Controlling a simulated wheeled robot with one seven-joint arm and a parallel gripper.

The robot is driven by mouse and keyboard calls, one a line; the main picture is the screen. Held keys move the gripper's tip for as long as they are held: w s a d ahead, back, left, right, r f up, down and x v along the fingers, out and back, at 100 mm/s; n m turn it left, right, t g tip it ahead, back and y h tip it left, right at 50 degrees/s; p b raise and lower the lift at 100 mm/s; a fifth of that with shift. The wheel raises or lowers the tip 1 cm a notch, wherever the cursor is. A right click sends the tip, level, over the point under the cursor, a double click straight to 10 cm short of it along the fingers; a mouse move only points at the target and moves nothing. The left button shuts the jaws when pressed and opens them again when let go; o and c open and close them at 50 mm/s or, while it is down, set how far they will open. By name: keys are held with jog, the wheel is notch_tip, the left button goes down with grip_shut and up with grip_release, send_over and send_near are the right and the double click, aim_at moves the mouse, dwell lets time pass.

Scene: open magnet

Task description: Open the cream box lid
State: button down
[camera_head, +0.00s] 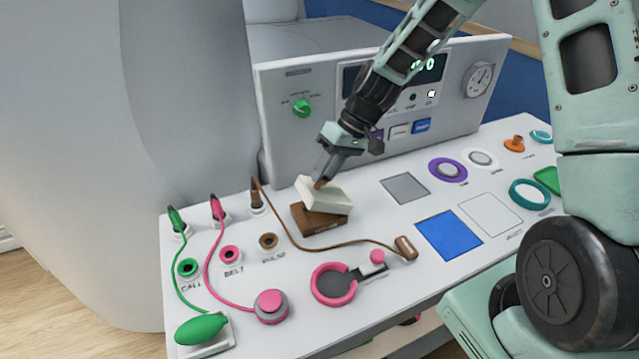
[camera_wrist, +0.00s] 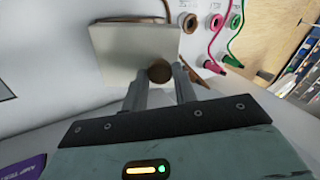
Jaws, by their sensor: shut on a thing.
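The cream lid (camera_head: 325,194) sits tilted over a brown box base (camera_head: 319,220) on the white table, its left side raised. The lid also shows from above in the wrist view (camera_wrist: 120,50) as a pale square with a round brown knob (camera_wrist: 159,71) near its edge. My gripper (camera_head: 321,180) reaches down from the upper right to the lid. In the wrist view its two fingers (camera_wrist: 160,84) are closed around the knob. The inside of the box is hidden.
A grey console (camera_head: 385,100) stands close behind. A brown cord runs from its socket past the box to a brown plug (camera_head: 405,248). Pink (camera_head: 271,306) and green (camera_head: 202,328) corded items lie front left. A blue square (camera_head: 449,235) and grey square (camera_head: 405,188) lie flat to the right.

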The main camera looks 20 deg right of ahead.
jog(key=shift+d+r+y+b, duration=0.1)
jog(key=shift+d+y+b, duration=0.2)
jog(key=shift+d+y, duration=0.55)
jog(key=d+f+y+b, duration=0.3)
jog(key=d+y+b, duration=0.3)
jog(key=d+y, duration=0.4)
jog(key=shift+d+f, duration=0.4)
jog(key=shift+d, duration=0.2)
jog(key=shift+s+f, duration=0.1)
jog(key=c, duration=1.1)
grip_release()
jog(key=shift+a, duration=0.1)
